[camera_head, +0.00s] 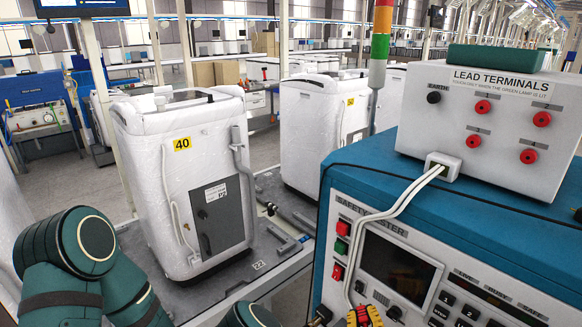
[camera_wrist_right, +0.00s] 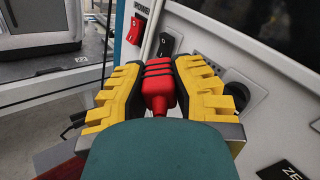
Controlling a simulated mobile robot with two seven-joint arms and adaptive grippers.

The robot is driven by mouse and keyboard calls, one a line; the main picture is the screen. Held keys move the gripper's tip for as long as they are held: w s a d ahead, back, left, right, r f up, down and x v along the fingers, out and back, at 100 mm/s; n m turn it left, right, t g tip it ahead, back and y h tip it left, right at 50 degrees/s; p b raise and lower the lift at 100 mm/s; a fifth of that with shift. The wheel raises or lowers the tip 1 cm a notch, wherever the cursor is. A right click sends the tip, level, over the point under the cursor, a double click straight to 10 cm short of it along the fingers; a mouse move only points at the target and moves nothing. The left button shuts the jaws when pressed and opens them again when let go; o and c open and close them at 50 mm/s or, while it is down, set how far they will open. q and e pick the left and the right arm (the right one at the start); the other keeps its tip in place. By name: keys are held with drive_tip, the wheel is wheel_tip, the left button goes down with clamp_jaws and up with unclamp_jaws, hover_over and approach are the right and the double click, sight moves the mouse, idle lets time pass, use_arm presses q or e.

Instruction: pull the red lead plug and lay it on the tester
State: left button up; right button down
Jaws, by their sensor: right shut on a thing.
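My right gripper (camera_head: 365,317) is at the bottom edge of the head view, in front of the safety tester (camera_head: 365,170). In the right wrist view its yellow fingers (camera_wrist_right: 160,95) are shut on the red lead plug (camera_wrist_right: 158,85), a red body with black bands. The fingers hide its sides; I cannot tell whether its tip sits in a socket. The tester is a teal cabinet with a pale front panel, screen and buttons. My left arm shows at the lower left of the head view; its gripper is out of view.
A white LEAD TERMINALS box (camera_head: 415,128) stands on the tester, with red sockets and a black earth socket. White cables (camera_head: 400,205) run down the panel. A white appliance numbered 40 (camera_head: 203,165) stands on the line at left. A signal lamp (camera_head: 380,45) rises behind.

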drive_tip(key=n+p, duration=0.2)
drive_tip(key=n, duration=0.1)
drive_tip(key=shift+r+n+p, duration=0.1)
drive_tip(key=shift+n+p, duration=0.2)
drive_tip(key=n+p, duration=0.2)
drive_tip(key=n, duration=0.2)
drive_tip(key=n+p, duration=0.1)
drive_tip(key=n, duration=0.1)
drive_tip(key=shift+n, duration=0.3)
drive_tip(key=n+p, duration=0.1)
drive_tip(key=n, duration=0.2)
drive_tip(key=shift+f+b, duration=0.2)
drive_tip(key=shift+b, duration=0.35)
drive_tip(key=b, duration=0.9)
drive_tip(key=shift+w+a+f, duration=0.1)
drive_tip(key=shift+b, duration=0.6)
